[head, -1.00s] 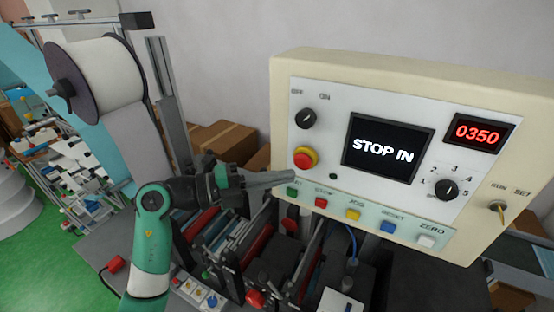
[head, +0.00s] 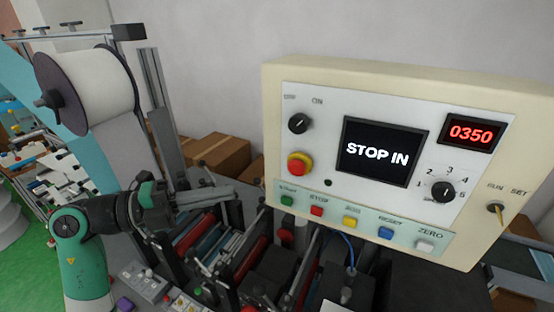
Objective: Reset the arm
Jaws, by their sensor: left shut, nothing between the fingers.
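My left arm comes in from the left, and its gripper (head: 226,189) is shut and empty. It is apart from the control panel (head: 470,92), to its left and over the machine bed. The panel carries a screen (head: 378,152) reading "STOP IN" and a red counter (head: 472,134) reading 0350. Below are the green start button (head: 287,201), red stop button (head: 317,210), a yellow button (head: 350,221), blue reset button (head: 386,232) and white zero button (head: 425,244). My right gripper is not in view.
A red emergency button (head: 299,164) and black OFF/ON knob (head: 299,123) sit on the panel's left. A large white roll (head: 88,86) stands at upper left. Cardboard boxes (head: 216,155) lie behind the machine. Rollers and rails (head: 225,245) fill the space below the gripper.

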